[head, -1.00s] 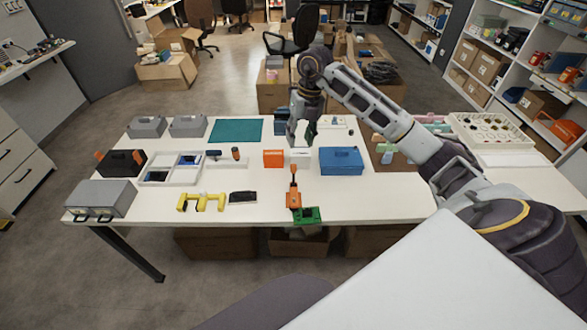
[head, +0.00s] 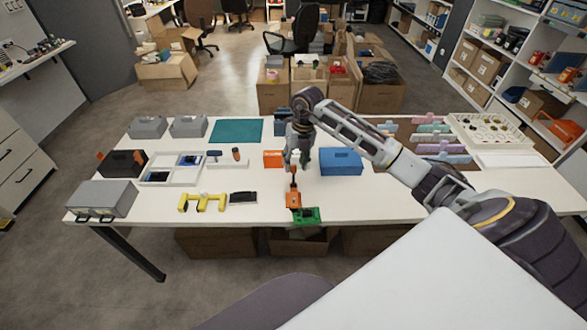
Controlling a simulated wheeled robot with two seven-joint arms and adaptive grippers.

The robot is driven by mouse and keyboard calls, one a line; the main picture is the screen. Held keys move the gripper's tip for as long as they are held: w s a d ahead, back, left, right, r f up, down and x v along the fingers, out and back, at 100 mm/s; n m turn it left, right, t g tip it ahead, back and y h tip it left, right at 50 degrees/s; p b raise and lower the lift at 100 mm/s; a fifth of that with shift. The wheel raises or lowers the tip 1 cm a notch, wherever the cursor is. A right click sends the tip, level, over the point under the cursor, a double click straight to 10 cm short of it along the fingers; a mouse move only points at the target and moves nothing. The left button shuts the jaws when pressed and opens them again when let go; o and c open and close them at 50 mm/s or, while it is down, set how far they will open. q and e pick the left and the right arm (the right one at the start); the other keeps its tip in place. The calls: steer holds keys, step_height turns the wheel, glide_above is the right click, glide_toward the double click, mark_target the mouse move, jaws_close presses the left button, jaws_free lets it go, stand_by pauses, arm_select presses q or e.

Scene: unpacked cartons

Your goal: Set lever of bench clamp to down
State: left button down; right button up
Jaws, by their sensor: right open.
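The orange bench clamp (head: 293,200) stands near the front edge of the white table, with a green circuit board (head: 307,215) at its front. Its lever (head: 293,180) rises from the clamp's back; its upper end is partly hidden by my right gripper. My right gripper (head: 298,163) points down, open, just behind and above the clamp at the lever's upper end. Whether it touches the lever I cannot tell. My left gripper is out of view.
A blue box (head: 341,161) stands close to the right of my right gripper, and an orange block (head: 273,158) to its left. A yellow part (head: 202,202) and a dark flat item (head: 243,197) lie left of the clamp. The table's front right is clear.

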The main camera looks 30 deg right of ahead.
mark_target(294, 165)
steer(key=shift+a+f, duration=0.15)
steer(key=shift+f, duration=0.8)
steer(key=shift+a+f, duration=0.1)
steer(key=shift+f, duration=0.8)
steer(key=shift+c, duration=0.3)
jaws_close()
